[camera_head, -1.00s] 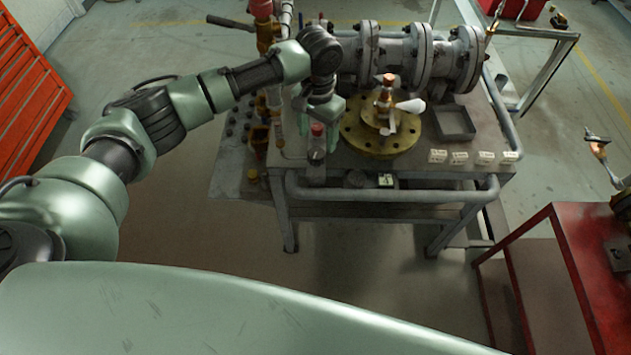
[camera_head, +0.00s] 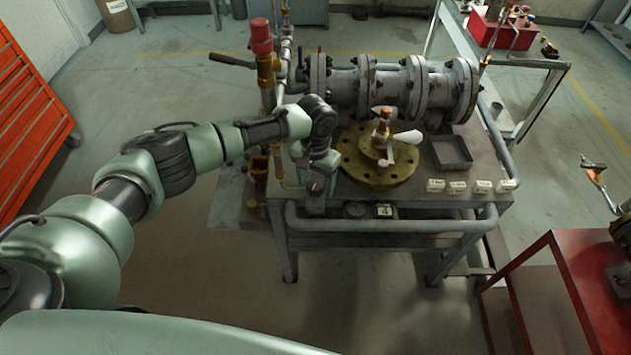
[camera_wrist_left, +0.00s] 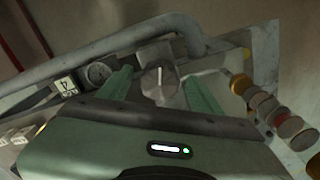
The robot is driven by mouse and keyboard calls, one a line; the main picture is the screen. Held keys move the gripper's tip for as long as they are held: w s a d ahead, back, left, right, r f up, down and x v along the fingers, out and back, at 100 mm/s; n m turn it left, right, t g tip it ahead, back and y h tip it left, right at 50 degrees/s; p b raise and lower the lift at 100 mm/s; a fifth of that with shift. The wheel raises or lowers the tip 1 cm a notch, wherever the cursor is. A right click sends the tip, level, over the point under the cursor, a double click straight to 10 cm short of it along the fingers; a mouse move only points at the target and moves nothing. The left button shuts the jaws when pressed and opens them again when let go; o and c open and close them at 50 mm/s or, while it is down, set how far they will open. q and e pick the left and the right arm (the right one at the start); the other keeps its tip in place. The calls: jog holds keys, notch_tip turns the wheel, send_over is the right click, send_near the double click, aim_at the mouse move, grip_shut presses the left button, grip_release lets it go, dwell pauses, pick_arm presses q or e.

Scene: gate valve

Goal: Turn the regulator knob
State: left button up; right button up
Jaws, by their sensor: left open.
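The regulator knob (camera_wrist_left: 160,72) is a grey round part with a pale line on its face. In the left wrist view it lies between the two green fingers of my left gripper (camera_wrist_left: 160,92), which is open. I cannot tell whether either finger touches the knob. In the head view my left gripper (camera_head: 319,184) points down at the front left corner of the workbench and hides the knob. My right gripper is not in view.
A dial gauge (camera_head: 356,209) and a tag marked 4 (camera_head: 384,211) sit right of the gripper. A pipe rail (camera_head: 420,226) runs along the bench front. A brass flange (camera_head: 352,171) and grey pipe valve (camera_head: 395,88) stand behind. A red cart (camera_head: 560,285) is at right.

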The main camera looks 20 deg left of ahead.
aim_at(316, 184)
pick_arm(q)
jog(key=c, duration=1.4)
jog(key=shift+r+m+p, duration=0.1)
jog(key=shift+m+p, duration=0.2)
jog(key=shift+m, duration=1.3)
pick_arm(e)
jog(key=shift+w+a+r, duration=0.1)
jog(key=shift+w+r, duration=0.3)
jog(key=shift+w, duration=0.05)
pick_arm(q)
jog(key=o, duration=1.4)
notch_tip(316, 184, up, 8)
jog(key=shift+f+b, duration=0.1)
jog(key=shift+b, duration=0.5)
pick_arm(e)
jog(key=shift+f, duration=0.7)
pick_arm(q)
jog(key=shift+f, duration=0.1)
